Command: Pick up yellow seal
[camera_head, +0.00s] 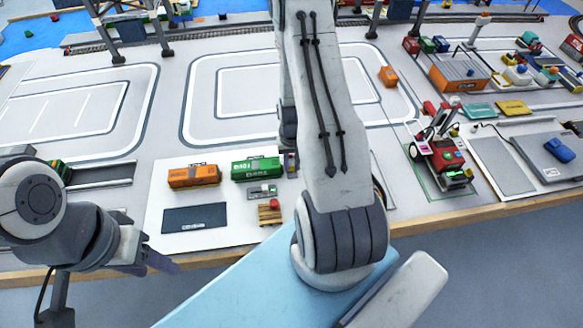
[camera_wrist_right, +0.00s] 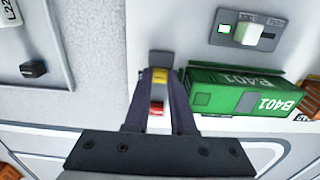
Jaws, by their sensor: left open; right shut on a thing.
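In the right wrist view, a small yellow seal (camera_wrist_right: 160,75) shows between the fingertips of my right gripper (camera_wrist_right: 162,84). The gripper is shut on it. A red piece (camera_wrist_right: 156,107) shows between the fingers, nearer the palm. A dark grey block (camera_wrist_right: 160,58) is just beyond the fingertips. In the head view my right arm hides most of this spot. My left gripper (camera_head: 160,263) is open and empty at the table's front edge, at the lower left.
A green container (camera_head: 256,168) stands close beside my right gripper; it also shows in the right wrist view (camera_wrist_right: 250,92). An orange container (camera_head: 194,176), a dark panel (camera_head: 195,218) and a small pallet (camera_head: 270,214) are nearby. A red-topped crane vehicle (camera_head: 443,160) stands to the right.

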